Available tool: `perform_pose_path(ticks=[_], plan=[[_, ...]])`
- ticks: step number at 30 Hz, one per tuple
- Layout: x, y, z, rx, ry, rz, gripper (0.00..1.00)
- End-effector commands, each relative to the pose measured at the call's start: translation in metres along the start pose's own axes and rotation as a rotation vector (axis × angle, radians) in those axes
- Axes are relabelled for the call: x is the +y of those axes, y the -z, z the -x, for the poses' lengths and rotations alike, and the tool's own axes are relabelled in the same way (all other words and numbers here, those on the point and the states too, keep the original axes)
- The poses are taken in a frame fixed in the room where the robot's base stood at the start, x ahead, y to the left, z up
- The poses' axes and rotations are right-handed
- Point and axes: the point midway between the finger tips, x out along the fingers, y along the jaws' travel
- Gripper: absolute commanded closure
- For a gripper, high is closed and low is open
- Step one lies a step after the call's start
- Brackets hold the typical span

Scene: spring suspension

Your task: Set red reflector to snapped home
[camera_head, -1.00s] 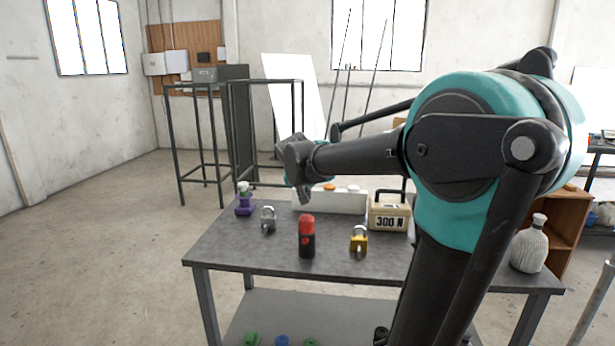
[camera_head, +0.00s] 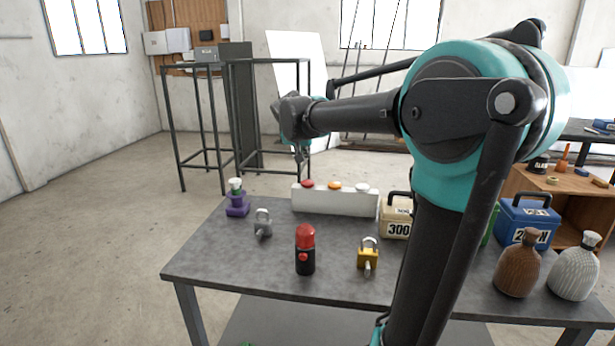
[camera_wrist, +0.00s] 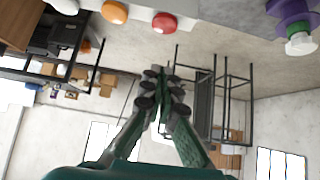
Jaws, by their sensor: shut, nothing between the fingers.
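The red reflector (camera_head: 307,184) is a small red dome at the left end of the top of a white box (camera_head: 335,203). It also shows in the wrist view (camera_wrist: 165,23), at the top. An orange dome (camera_head: 334,185) and a white dome (camera_head: 362,188) sit beside it in a row. I cannot tell how firmly the red one is seated. My gripper (camera_head: 301,158) is above and near the red reflector in the head view, apart from it. In the wrist view its fingers (camera_wrist: 161,88) are together and empty.
On the table (camera_head: 210,262) stand a purple piece (camera_head: 237,206), a grey padlock (camera_head: 263,226), a red-and-black canister (camera_head: 305,252), a yellow padlock (camera_head: 368,256) and a beige weight (camera_head: 396,217). Bottles and a blue weight (camera_head: 527,221) are at right. The table's front left is clear.

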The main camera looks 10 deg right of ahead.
Motion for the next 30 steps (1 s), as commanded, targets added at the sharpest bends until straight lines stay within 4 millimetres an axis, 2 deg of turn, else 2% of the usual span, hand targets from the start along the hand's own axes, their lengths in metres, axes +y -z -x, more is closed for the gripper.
perform_pose_path(ticks=[5,8,22,30], plan=[[0.0,0.0,-0.005,0.0,-0.001,-0.001,1.0],[0.0,0.0,-0.016,-0.001,-0.001,-0.003,1.0],[0.001,0.0,-0.104,0.0,-0.001,-0.002,1.0],[0.0,-0.025,-0.125,0.0,0.0,0.0,1.0]])
